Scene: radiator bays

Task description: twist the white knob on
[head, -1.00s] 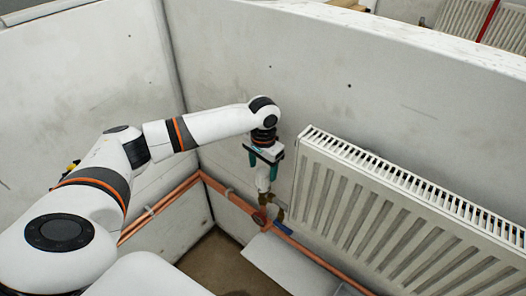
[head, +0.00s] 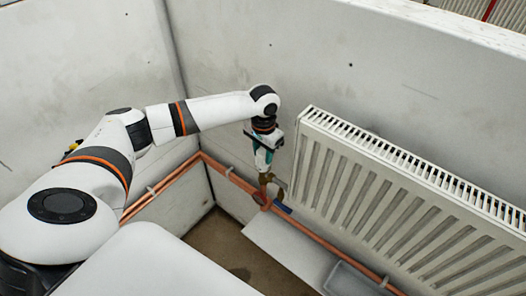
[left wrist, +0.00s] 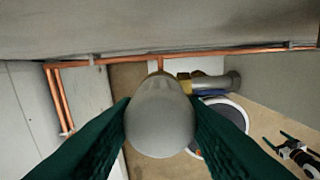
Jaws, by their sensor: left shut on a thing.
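The white knob (left wrist: 160,117) fills the middle of the left wrist view, between the two dark green fingers of my left gripper (left wrist: 160,128). The fingers press on it from both sides. In the head view my left gripper (head: 264,152) points down with the white knob (head: 263,161) between its fingers, left of the radiator. Below the knob is a brass valve (left wrist: 184,80), partly hidden by it in the left wrist view. I cannot tell how the knob is seated on the valve.
A white radiator (head: 400,190) hangs on the wall right of my left gripper. Copper pipes (head: 238,181) run low along the walls. A white sheet (head: 285,248) and a grey tray (head: 350,281) lie below.

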